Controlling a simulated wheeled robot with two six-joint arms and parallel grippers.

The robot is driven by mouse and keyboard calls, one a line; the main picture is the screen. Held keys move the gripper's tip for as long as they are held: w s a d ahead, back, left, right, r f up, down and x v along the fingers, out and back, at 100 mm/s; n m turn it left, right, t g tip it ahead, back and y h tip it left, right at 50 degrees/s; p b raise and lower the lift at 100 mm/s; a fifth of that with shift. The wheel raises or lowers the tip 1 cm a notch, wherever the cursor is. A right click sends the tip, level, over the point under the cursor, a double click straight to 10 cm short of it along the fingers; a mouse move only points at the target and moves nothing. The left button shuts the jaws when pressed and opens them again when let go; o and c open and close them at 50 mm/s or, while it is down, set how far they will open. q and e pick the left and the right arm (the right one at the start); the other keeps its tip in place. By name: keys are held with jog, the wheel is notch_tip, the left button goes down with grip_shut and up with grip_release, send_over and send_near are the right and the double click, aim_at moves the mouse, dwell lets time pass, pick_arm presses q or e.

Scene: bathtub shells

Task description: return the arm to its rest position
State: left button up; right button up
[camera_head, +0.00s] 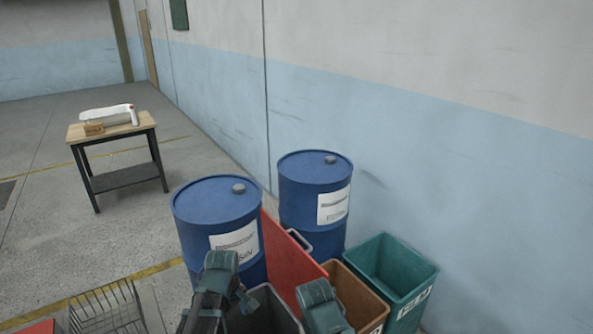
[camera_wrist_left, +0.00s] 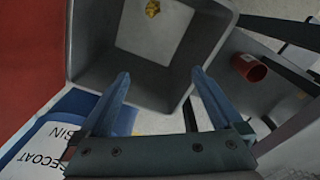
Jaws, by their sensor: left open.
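In the left wrist view my left gripper (camera_wrist_left: 160,73) is open and empty, its two blue fingers apart. It is over the grey bin (camera_wrist_left: 88,40), with the bin's opening beyond the fingertips. A small yellow piece (camera_wrist_left: 152,8) lies inside the bin. In the head view both of my arms show at the bottom, the left over the grey bin (camera_head: 268,298) and the right in front of the brown bin. Neither gripper's fingers can be made out there.
Two blue drums (camera_head: 217,205) (camera_head: 315,190) stand by the wall. A red panel (camera_head: 287,258), a brown bin (camera_head: 362,300) and a green bin (camera_head: 392,270) crowd the right. A wire basket (camera_head: 108,310) is bottom left. A table (camera_head: 112,130) stands farther back; the floor before it is clear.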

pick_arm(q)
jog(key=s+d+r+m+y+p, duration=0.1)
jog(key=s+d+r+m+p, duration=0.8)
jog(key=m, duration=0.7)
jog(key=shift+s+d+r+g, duration=0.25)
jog(key=shift+s+d, duration=0.2)
jog(key=shift+d, duration=0.45)
